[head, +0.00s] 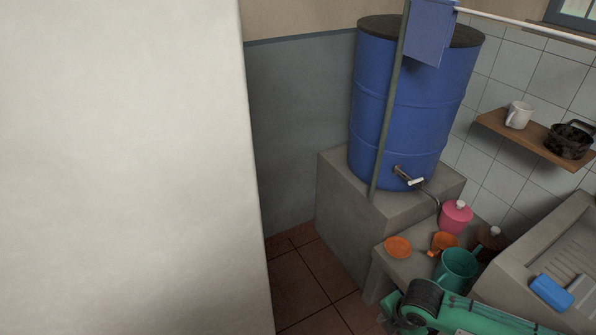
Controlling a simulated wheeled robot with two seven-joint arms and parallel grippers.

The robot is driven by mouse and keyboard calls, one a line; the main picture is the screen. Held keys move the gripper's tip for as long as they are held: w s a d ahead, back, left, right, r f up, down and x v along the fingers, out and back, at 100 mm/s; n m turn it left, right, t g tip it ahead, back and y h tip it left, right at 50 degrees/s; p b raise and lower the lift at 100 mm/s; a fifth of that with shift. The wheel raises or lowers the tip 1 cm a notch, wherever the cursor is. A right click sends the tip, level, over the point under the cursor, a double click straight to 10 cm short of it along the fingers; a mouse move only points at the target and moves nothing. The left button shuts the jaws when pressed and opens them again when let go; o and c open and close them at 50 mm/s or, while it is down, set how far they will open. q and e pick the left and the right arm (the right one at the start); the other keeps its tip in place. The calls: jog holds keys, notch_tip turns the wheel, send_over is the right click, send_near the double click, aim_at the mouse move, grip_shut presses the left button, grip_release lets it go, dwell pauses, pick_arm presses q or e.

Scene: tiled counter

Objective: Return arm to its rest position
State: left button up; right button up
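A green and black arm link (480,317), which looks like part of my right arm, crosses the bottom right of the head view. I see no fingertips on it, and neither gripper shows in this view. My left arm is out of view. A teal mug (457,270) stands on the low concrete ledge just behind the arm link. The link hides part of the ledge and the front of the sink.
A blue barrel (400,120) with a tap stands on a concrete block (345,200). An orange saucer (398,247), an orange cup (444,242) and a pink jar (456,217) are near the mug. A sink (560,240) is at right; a white wall (120,160) fills the left.

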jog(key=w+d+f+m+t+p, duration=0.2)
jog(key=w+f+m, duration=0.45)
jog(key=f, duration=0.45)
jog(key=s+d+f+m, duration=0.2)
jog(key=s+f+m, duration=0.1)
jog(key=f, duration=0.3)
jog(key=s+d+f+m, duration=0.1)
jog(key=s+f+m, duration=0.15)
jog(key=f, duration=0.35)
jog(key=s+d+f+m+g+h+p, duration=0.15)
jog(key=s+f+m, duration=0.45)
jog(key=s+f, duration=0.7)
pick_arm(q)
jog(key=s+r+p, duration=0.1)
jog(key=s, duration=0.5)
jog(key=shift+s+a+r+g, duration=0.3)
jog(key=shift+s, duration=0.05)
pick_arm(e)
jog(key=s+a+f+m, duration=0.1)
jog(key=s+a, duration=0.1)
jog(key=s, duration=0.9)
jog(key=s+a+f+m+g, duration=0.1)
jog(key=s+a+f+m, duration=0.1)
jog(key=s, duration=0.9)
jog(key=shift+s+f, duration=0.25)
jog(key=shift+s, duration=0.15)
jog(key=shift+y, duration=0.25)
